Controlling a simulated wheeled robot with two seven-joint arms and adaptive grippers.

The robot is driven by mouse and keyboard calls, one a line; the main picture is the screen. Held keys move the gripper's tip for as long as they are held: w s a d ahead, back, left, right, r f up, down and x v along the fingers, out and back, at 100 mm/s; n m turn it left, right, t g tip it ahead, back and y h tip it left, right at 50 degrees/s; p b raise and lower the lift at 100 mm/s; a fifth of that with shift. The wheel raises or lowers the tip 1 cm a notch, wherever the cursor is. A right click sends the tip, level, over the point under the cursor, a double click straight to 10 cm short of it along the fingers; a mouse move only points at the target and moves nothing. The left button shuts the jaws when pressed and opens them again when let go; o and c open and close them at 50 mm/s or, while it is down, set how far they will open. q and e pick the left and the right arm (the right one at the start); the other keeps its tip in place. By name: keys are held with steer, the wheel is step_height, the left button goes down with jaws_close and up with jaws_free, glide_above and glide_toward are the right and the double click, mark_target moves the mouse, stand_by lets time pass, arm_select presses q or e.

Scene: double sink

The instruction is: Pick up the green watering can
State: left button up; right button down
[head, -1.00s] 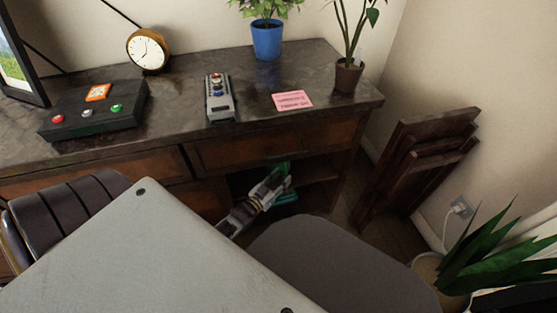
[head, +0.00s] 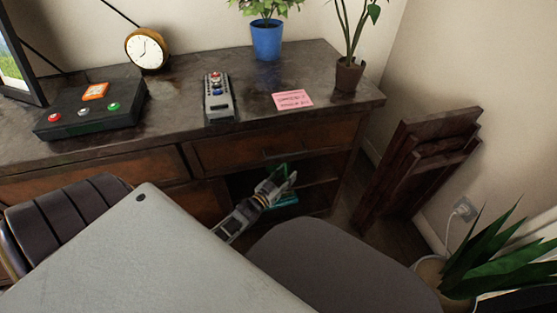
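The green watering can (head: 286,201) is in the open shelf space of the cabinet, mostly hidden behind my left gripper. A teal-green part shows below the gripper, and a thin darker green part shows above it. My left gripper (head: 287,181) is in front of the can and overlaps it in the picture. The fingers are small and partly merged with the can, so I cannot tell whether they are open, shut or touching it. My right gripper is not in view.
The cabinet top (head: 180,100) holds a button box (head: 75,122), a clock (head: 147,48), a remote (head: 218,97), a pink note (head: 292,100) and two potted plants. A folded wooden piece (head: 415,165) leans at the right wall. A floor plant (head: 475,258) stands at lower right.

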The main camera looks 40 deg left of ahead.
mark_target(286, 168)
arm_select(q)
jaws_close()
steer(key=shift+r, duration=0.1)
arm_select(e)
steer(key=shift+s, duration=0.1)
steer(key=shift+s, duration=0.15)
